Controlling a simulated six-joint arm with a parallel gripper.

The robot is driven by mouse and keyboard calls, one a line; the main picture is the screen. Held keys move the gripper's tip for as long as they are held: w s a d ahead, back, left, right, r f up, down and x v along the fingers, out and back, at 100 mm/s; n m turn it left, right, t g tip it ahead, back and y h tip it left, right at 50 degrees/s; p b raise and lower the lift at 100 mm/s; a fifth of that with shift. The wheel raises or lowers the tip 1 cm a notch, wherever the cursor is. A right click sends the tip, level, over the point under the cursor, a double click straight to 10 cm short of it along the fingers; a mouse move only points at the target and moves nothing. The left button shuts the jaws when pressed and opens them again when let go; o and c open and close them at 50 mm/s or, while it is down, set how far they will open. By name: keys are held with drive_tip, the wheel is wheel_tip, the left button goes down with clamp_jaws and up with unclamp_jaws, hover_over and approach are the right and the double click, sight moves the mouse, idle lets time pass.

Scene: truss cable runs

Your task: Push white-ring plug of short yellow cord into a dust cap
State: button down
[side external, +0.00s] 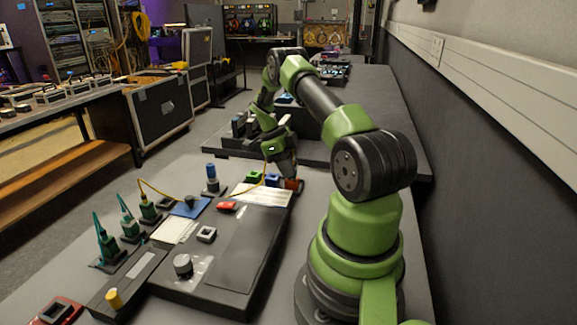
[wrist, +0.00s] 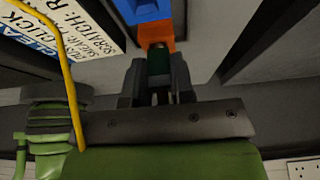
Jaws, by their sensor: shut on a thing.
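My gripper (wrist: 158,88) is shut on a dark green plug body (wrist: 158,62) in the wrist view. Directly ahead of the plug is an orange block (wrist: 156,34), with a blue block (wrist: 142,10) beyond it. The plug's front meets the orange block in the picture; I cannot tell whether it is inserted. No white ring shows. A yellow cord (wrist: 66,68) loops down the left side. In the side external view my gripper (side external: 288,177) is low at the board's far right corner, beside the orange block (side external: 295,185). The blue block (side external: 272,180) and a green block (side external: 253,177) are left of it.
A white printed label (side external: 262,195) lies on the board by the blocks. A red piece (side external: 227,207), a grey square socket (side external: 206,234) and a grey knob (side external: 183,264) stand nearer the camera. Several green connectors line the left, including one (side external: 150,209). A dark panel (side external: 243,248) is bare.

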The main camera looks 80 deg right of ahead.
drive_tip(key=shift+f, duration=0.35)
idle(0.6)
drive_tip(key=c, duration=0.9)
unclamp_jaws()
drive_tip(key=shift+r, duration=2.55)
drive_tip(key=shift+r, duration=0.1)
drive_tip(key=shift+r, duration=1.9)
